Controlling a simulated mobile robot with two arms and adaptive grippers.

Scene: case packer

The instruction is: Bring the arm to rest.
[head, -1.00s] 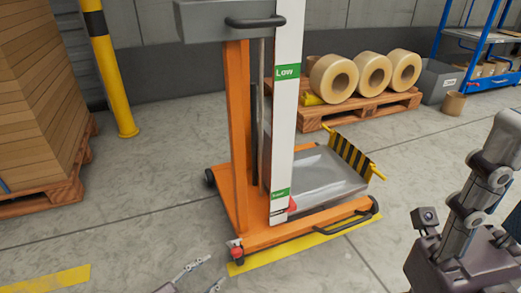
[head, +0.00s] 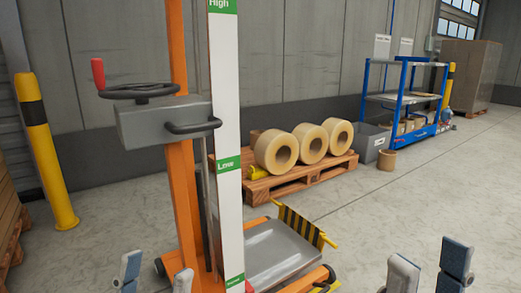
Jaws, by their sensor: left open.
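My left gripper (head: 157,278) shows at the bottom left of the head view as two blue-grey padded fingertips, apart, with nothing between them. It appears in front of the orange lift's base. My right gripper (head: 429,268) shows at the bottom right as two similar fingertips, also apart and empty, over the bare floor. The arms behind both grippers are below the picture's edge.
An orange lift (head: 183,190) with a handwheel (head: 140,91) and grey platform (head: 280,252) stands close ahead. Behind it are tape rolls (head: 310,145) on a pallet (head: 300,180). A yellow post (head: 45,150) and blue rack (head: 365,100) flank it. The right floor is clear.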

